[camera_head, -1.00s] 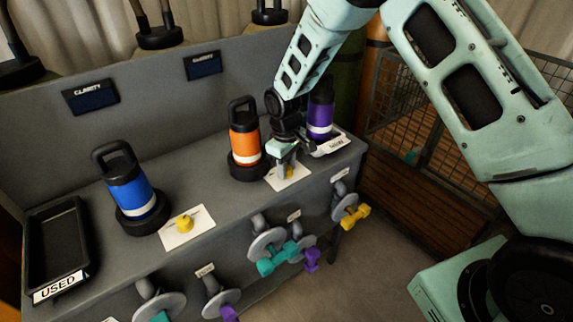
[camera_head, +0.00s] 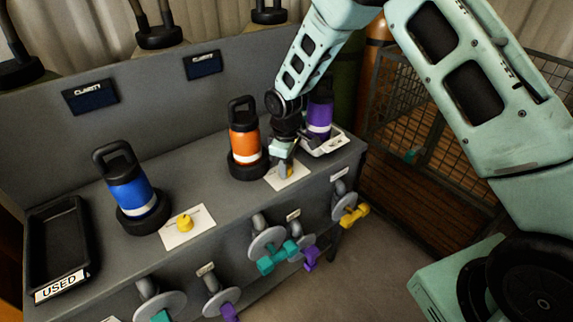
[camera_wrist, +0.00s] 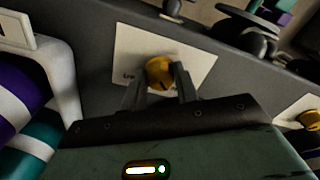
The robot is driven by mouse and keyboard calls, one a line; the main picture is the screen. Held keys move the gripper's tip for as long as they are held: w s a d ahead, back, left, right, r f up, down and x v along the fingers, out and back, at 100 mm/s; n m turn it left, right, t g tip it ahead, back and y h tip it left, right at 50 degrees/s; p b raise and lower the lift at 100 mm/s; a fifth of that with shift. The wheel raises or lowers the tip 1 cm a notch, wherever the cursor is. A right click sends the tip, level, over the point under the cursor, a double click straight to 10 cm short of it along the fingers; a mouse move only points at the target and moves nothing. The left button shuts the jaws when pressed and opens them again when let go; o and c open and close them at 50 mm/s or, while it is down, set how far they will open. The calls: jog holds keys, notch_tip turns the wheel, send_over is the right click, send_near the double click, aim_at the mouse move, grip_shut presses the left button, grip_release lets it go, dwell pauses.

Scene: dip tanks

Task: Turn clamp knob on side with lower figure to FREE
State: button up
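The right clamp knob is yellow and sits on a white card (camera_head: 299,172) in front of the orange-banded bottle (camera_head: 244,143). My gripper (camera_head: 288,168) points down over it. In the wrist view the two fingers (camera_wrist: 160,92) flank this yellow knob (camera_wrist: 160,70) and appear to touch its sides. Lettering on its card (camera_wrist: 205,66) is too small and partly covered to read. The left yellow knob (camera_head: 185,222) sits uncovered on its own card (camera_head: 199,231) by the blue bottle (camera_head: 131,192). Two dark displays, left (camera_head: 91,95) and right (camera_head: 203,65), show no legible figure.
A purple bottle (camera_head: 319,117) stands in a pale tray (camera_head: 333,144) close behind my gripper. A black tray marked USED (camera_head: 37,226) lies at the far left. Valves with teal, purple and yellow handles line the bench front (camera_head: 265,243). A wire cage (camera_head: 440,110) stands right.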

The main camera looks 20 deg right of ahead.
jog(key=o, duration=0.4)
jog(key=shift+r, duration=0.15)
notch_tip(320, 180, up, 17)
jog(key=shift+s+a+r+b, duration=0.1)
jog(key=shift+s+a+b, duration=0.05)
jog(key=shift+b, duration=0.45)
jog(key=shift+s, duration=0.1)
